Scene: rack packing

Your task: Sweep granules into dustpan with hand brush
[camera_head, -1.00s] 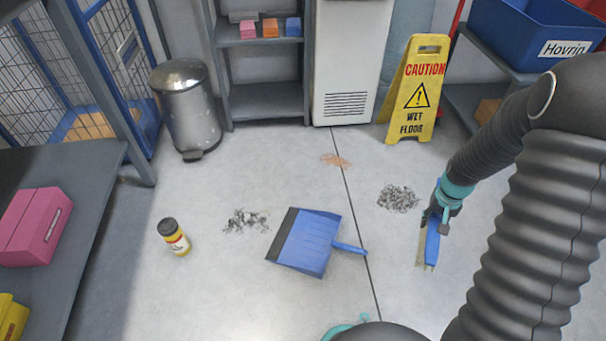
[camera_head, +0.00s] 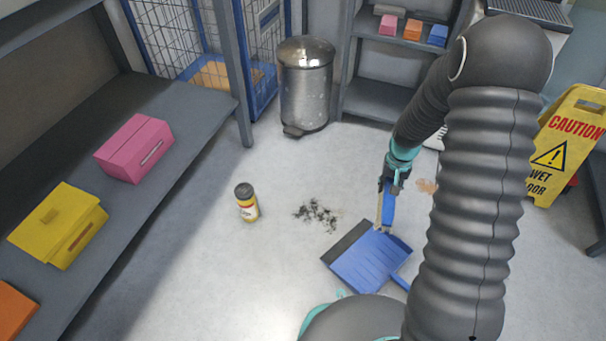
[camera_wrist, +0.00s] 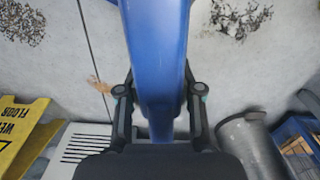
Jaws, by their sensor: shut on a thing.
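My gripper (camera_head: 391,182) is shut on the blue handle of the hand brush (camera_head: 387,208). The brush hangs down over the far right edge of the blue dustpan (camera_head: 365,262); whether they touch I cannot tell. Dark granules (camera_head: 317,214) lie scattered on the floor just left of and beyond the dustpan. In the wrist view, the brush (camera_wrist: 155,45) runs between the fingers of my gripper (camera_wrist: 160,103). Two dark granule piles show there, one at right (camera_wrist: 240,18) and one at left (camera_wrist: 20,22). Orange granules (camera_head: 427,186) lie right of the brush.
A metal bin (camera_head: 306,85) is at the back, and a yellow caution sign (camera_head: 567,145) stands at right. A grey shelf (camera_head: 195,100) with boxes lines the left. Floor between shelf and jar is clear.

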